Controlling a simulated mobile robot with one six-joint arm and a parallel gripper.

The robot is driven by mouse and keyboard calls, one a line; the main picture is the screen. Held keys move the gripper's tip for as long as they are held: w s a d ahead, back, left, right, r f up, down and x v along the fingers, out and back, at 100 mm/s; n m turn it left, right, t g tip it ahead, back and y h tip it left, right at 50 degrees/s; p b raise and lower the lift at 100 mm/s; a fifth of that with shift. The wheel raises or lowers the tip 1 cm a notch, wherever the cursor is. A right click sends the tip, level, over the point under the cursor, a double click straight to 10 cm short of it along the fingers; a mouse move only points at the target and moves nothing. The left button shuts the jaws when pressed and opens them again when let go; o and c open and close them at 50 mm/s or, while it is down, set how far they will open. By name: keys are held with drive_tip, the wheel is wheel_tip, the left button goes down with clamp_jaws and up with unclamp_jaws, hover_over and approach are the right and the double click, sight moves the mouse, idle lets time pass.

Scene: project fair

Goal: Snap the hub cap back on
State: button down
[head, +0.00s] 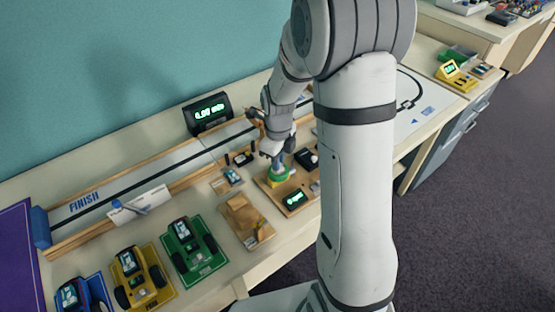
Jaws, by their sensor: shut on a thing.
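My gripper (277,160) points down over a small wooden board (272,190) on the table. It is shut on a small bluish piece (278,170), right above a round green part (284,176) on the board. At this size I cannot tell whether the bluish piece touches the green part. No hub cap can be made out for certain; the gripper hides part of this spot. Three toy cars stand at the front left: blue (82,296), yellow (140,279) and green (190,250). I cannot tell whether their wheels are complete.
A small lit display (294,198) and dark items (307,158) lie on the board. The track (150,185) marked FINISH runs behind, with a black timer display (208,112) at the wall.

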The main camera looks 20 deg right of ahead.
drive_tip(key=c, duration=0.9)
unclamp_jaws()
drive_tip(key=shift+r, duration=0.15)
drive_tip(key=shift+r+p, duration=1.35)
drive_tip(key=shift+r, duration=0.35)
drive_tip(key=shift+r+p, duration=1.15)
drive_tip(key=shift+r, duration=0.55)
clamp_jaws()
